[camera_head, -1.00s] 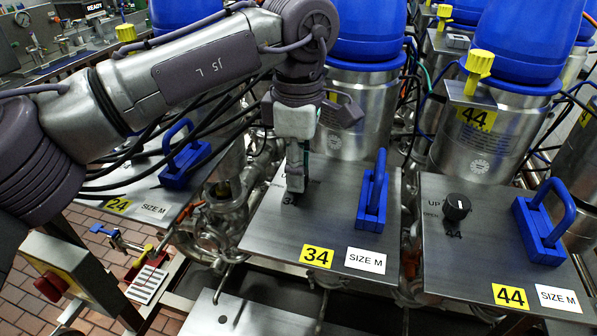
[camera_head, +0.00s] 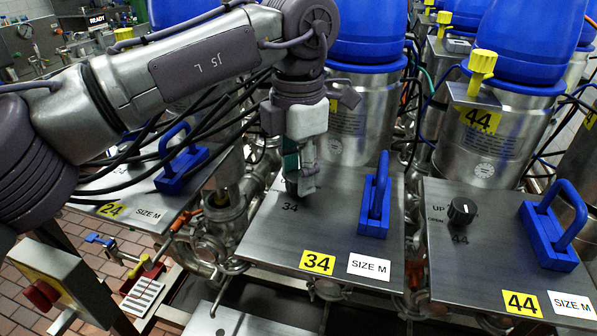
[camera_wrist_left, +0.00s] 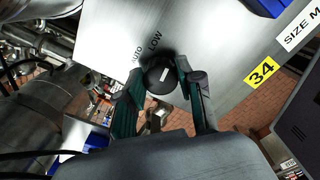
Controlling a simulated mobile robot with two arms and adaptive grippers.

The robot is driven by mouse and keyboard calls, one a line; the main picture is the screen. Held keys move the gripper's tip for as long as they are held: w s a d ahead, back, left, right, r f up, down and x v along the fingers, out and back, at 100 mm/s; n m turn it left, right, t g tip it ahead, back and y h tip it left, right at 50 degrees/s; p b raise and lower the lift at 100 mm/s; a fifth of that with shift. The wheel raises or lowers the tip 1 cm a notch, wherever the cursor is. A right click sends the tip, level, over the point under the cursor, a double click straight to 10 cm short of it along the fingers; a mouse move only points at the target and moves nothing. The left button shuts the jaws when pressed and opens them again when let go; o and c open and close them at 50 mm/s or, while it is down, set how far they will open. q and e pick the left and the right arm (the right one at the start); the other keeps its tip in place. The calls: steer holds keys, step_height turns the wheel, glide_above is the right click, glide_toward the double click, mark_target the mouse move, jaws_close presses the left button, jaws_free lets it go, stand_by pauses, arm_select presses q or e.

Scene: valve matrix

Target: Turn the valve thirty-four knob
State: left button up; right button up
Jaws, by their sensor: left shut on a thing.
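The plate labelled 34 (camera_head: 325,225) is in the middle of the head view, with a small "34" printed below its knob. The valve thirty-four knob (camera_wrist_left: 160,73) is black and round with a white pointer mark, and shows clearly in the left wrist view. "LOW" is printed on the plate beside it. My left gripper (camera_head: 299,187) reaches down onto this plate from above and mostly hides the knob in the head view. In the wrist view its two fingers (camera_wrist_left: 161,82) are on either side of the knob, shut on it. My right gripper is not in view.
A blue handle (camera_head: 375,208) stands on the same plate, right of the gripper. Plate 44 with its own black knob (camera_head: 462,211) is to the right, and plate 24 (camera_head: 165,212) to the left. Blue-topped metal canisters (camera_head: 365,120) stand close behind.

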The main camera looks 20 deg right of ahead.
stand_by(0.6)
arm_select(q)
steer(key=o, duration=1.1)
steer(key=shift+o, duration=0.2)
step_height(320, 180, up, 12)
